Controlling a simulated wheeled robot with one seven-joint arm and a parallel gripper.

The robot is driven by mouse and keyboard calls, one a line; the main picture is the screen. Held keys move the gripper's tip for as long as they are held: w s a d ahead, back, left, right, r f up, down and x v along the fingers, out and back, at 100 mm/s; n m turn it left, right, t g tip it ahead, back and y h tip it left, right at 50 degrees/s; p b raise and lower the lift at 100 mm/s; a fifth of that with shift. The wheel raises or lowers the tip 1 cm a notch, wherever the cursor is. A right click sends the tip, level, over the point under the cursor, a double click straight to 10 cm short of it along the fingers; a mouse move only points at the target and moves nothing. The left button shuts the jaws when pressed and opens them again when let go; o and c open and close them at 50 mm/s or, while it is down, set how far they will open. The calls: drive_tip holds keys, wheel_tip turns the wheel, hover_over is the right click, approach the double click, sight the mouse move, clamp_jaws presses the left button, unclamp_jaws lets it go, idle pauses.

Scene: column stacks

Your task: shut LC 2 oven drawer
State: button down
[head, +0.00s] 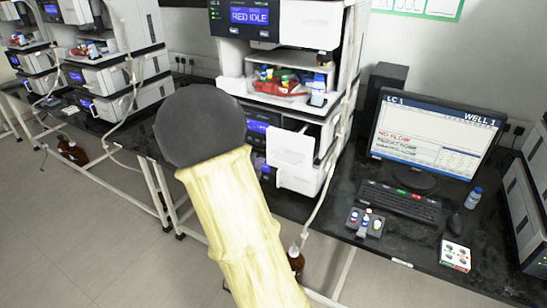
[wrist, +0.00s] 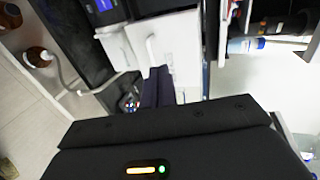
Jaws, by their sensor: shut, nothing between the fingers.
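In the wrist view my gripper (wrist: 158,72) is shut and empty. Its dark fingertips overlap the white drawer front (wrist: 178,48), which has a pale handle (wrist: 151,48); I cannot tell whether they touch. In the head view a white drawer (head: 290,148) stands out from the lower part of the middle instrument stack, with another white front (head: 300,177) below it. No label reading LC 2 or oven is legible. My arm's dark joint and pale link cover part of the view left of the drawers, and my gripper is hidden there.
The black bench holds a monitor (head: 436,128) marked LC 1, a keyboard (head: 400,200), a vial rack (head: 365,222) and a small bottle (head: 473,198). A tray of bottles (head: 280,85) sits above the drawers. Brown bottles (head: 296,262) stand low by the bench frame. A cable hangs beside the stack.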

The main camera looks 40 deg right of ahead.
sight(279, 152)
drive_tip(key=shift+d, duration=0.1)
drive_tip(key=x, duration=1)
drive_tip(key=shift+s+f+p, duration=0.1)
drive_tip(key=shift+p, duration=0.25)
